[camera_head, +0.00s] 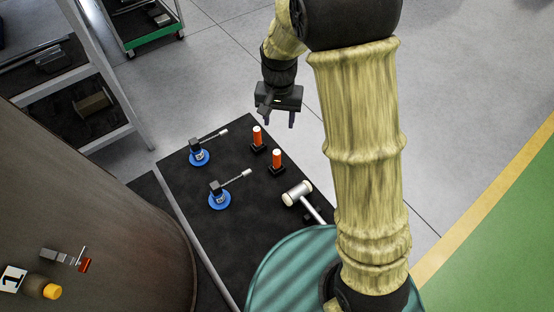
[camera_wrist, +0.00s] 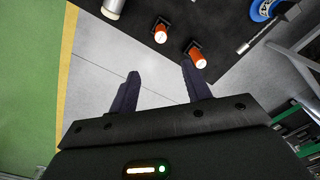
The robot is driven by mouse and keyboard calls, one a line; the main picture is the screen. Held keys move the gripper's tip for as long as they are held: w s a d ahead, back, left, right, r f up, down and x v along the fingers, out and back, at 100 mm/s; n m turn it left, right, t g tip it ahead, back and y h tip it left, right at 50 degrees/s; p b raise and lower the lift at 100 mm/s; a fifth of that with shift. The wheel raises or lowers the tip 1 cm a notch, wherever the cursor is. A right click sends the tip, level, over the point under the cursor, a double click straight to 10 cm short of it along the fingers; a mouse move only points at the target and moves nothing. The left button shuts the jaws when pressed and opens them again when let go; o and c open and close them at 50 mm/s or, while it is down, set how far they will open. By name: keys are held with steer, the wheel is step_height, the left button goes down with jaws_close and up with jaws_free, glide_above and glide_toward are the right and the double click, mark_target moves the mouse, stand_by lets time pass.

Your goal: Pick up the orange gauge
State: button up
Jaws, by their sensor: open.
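Two orange cylinders with pale tops stand on black bases on the black mat (camera_head: 240,232); I cannot tell which is the orange gauge. One orange cylinder (camera_head: 257,136) is near the mat's far edge. The other orange cylinder (camera_head: 277,158) is nearer the hammer. In the wrist view, the far cylinder (camera_wrist: 197,58) is just beyond the right fingertip, and the near cylinder (camera_wrist: 160,34) is further up. My gripper (camera_head: 279,117) is open and empty, above and beyond the mat's far edge. Its fingers (camera_wrist: 160,70) point toward the cylinders without touching them.
Two blue round-based stands (camera_head: 199,157) (camera_head: 219,199) with thin rods share the mat. A white-headed hammer (camera_head: 297,193) lies at its right. A large brown cylinder (camera_head: 100,200) and a shelf rack (camera_head: 110,90) are at left.

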mark_target(277, 152)
step_height(277, 152, down, 12)
steer(key=p, duration=0.2)
steer(key=shift+p, duration=0.4)
steer(key=shift+s, duration=0.1)
steer(key=shift+s+a+f+p, duration=0.1)
steer(key=shift+s+f+p, duration=0.1)
steer(key=shift+f+p, duration=0.2)
steer(key=f, duration=0.1)
steer(key=f+p, duration=0.1)
steer(key=f, duration=0.1)
steer(key=shift+s+a, duration=0.15)
steer(key=shift+s, duration=0.05)
steer(key=shift+f+p, duration=0.35)
steer(key=shift+f, duration=0.3)
